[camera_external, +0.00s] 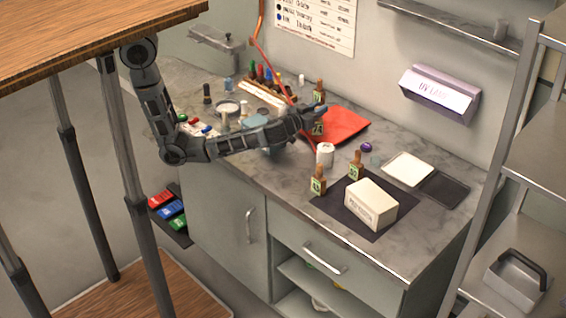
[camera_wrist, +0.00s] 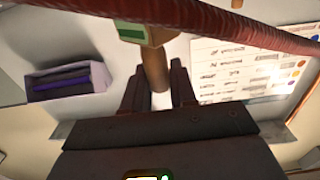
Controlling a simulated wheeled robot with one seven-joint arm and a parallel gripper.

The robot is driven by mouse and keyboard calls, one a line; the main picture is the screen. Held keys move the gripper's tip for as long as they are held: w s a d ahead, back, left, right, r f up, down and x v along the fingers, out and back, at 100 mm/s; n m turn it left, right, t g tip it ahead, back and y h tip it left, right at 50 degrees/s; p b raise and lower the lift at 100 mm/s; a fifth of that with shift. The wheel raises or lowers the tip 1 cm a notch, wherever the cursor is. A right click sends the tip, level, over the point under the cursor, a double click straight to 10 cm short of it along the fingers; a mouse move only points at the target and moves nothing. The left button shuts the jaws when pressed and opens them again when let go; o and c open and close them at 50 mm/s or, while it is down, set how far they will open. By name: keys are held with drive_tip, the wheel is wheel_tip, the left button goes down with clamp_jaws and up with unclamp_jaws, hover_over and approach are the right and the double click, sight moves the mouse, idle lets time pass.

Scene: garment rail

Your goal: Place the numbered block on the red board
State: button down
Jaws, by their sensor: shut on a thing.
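My gripper (camera_external: 310,117) is at the left edge of the red board (camera_external: 345,126) on the counter. It is shut on the wooden handle of a numbered block (camera_external: 318,129) with a green label. In the wrist view, the handle stands between the two fingers (camera_wrist: 158,98), with the block (camera_wrist: 135,31) beyond them at the top of the picture. The external view shows the block at the board's left side. I cannot tell whether it touches the board or hangs just above it.
A red hose (camera_external: 274,72) runs down past my gripper and crosses close in the wrist view (camera_wrist: 220,28). Similar labelled blocks stand behind (camera_external: 319,93) and in front (camera_external: 318,184). A white cup (camera_external: 325,154) and a white box (camera_external: 371,203) are nearer the front. Bottles crowd the left.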

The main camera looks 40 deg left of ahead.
drive_tip(key=shift+f, duration=0.1)
drive_tip(key=c, duration=0.9)
unclamp_jaws()
drive_tip(key=shift+r, duration=0.25)
drive_tip(key=s+b, duration=0.2)
drive_tip(key=s, duration=1)
drive_tip(key=shift+b, duration=0.3)
drive_tip(key=shift+f, duration=0.1)
